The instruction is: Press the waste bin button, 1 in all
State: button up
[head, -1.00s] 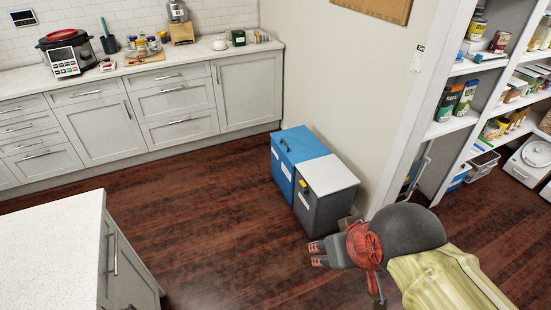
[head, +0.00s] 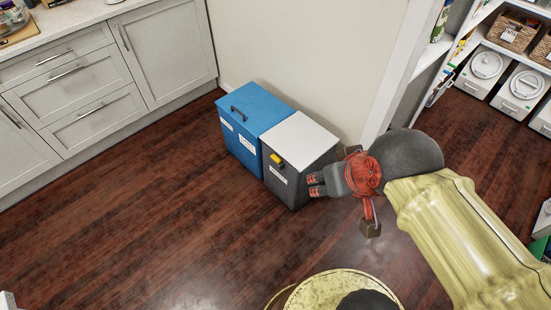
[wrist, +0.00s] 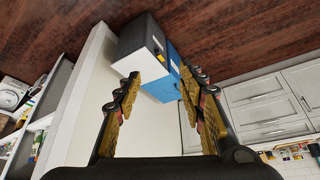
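The dark grey waste bin (head: 288,187) has a white lid (head: 303,137) and stands on the floor by the wall. Its yellow button (head: 277,160) is at the top of the front face, and it shows small in the wrist view (wrist: 158,47). My gripper (head: 316,184) appears beside the bin's right side in the head view, nearer the camera. In the wrist view my gripper (wrist: 160,80) has its fingers spread with nothing between them, and the bin lies beyond the tips. No contact with the button shows.
A blue bin (head: 250,115) with a dark handle stands directly beside the grey one. Cabinets (head: 80,90) line the back left, and a pale wall (head: 310,50) rises behind the bins. Pantry shelves with white containers (head: 485,68) are at right. The wooden floor (head: 130,220) in front is clear.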

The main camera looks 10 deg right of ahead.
jog(key=shift+c, duration=0.7)
grip_shut()
dwell(1.0)
